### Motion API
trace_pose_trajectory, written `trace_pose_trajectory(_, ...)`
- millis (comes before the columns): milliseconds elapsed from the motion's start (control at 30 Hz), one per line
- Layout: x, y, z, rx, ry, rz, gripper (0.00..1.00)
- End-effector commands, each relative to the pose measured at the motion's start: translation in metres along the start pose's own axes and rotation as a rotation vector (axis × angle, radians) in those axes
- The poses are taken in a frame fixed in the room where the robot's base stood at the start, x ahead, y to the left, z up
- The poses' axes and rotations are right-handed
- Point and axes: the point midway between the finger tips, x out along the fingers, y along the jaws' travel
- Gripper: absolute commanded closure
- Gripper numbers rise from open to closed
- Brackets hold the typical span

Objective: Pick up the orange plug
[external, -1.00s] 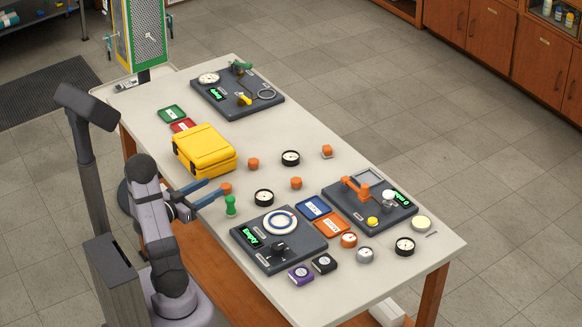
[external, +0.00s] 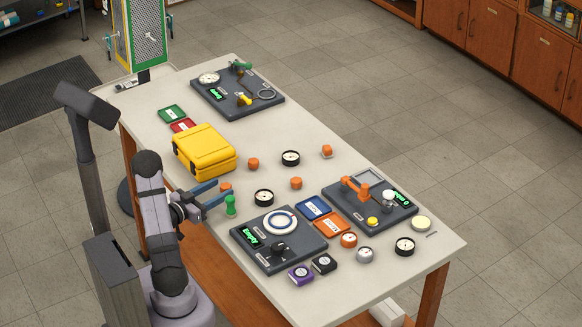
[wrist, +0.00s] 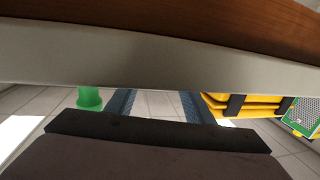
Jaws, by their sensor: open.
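Several small orange plugs are on the pale table in the external view: one (external: 226,187) at my fingertips, one (external: 253,163) beside the yellow case, one (external: 296,183) in the middle and one (external: 327,151) near the far edge. My gripper (external: 221,190) is open, its blue fingers reaching over the near table edge on either side of the nearest plug. Contact cannot be told. In the wrist view my fingers (wrist: 155,105) are apart, with no orange plug visible between them.
A green peg (external: 231,205) stands close to my fingers; it also shows in the wrist view (wrist: 90,98). A yellow case (external: 204,151) is just behind. A black-rimmed gauge (external: 264,197) lies right of the fingers. The table edge crosses the wrist view (wrist: 150,62).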

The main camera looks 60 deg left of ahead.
Motion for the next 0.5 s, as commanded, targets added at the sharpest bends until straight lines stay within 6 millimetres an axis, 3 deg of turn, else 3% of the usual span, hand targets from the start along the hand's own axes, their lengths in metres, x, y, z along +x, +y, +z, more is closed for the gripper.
trace_pose_trajectory(200,0.028,0.001,0.0,0.001,0.0,0.003,0.52)
trace_pose_trajectory(500,0.036,0.0,0.001,0.001,0.0,0.0,0.52)
